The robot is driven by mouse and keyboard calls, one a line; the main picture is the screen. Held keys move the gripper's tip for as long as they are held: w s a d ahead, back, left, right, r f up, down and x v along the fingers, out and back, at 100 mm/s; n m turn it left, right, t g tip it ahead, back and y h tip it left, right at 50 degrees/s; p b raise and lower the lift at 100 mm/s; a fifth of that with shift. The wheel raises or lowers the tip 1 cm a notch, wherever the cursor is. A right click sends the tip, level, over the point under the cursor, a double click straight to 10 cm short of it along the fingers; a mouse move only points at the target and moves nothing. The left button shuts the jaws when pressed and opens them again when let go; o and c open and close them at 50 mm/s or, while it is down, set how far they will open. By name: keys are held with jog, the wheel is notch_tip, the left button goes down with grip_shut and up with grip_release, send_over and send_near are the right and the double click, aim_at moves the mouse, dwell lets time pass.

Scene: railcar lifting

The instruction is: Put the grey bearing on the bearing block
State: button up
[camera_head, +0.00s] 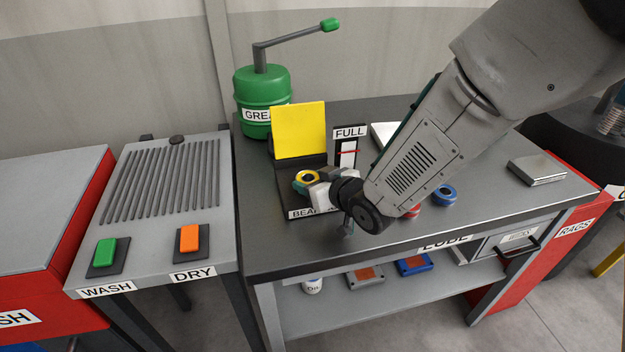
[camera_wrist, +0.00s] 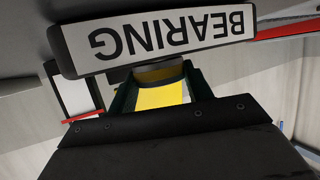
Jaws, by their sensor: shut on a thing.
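My gripper (camera_head: 319,179) is at the dark bearing block (camera_head: 291,199), over its right part and in front of the yellow panel. It is shut on a ring-shaped bearing (camera_head: 307,182), which looks yellowish here; I cannot tell whether that is its own colour or a reflection from the panel. In the wrist view the bearing (camera_wrist: 160,78) shows between the fingers, close behind the BEARING label (camera_wrist: 155,38). Whether the ring touches the block is not clear. My wrist hides the block's right side and part of the label in the head view.
The yellow panel (camera_head: 298,131) stands behind the block, with the FULL gauge (camera_head: 348,146) to its right. A green grease pot (camera_head: 262,91) stands at the back left. A blue ring (camera_head: 444,195) and a red ring (camera_head: 412,212) lie to the right, past my wrist.

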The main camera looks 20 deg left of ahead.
jog(key=shift+f, duration=0.1)
jog(key=o, duration=1.2)
jog(key=shift+c, duration=0.2)
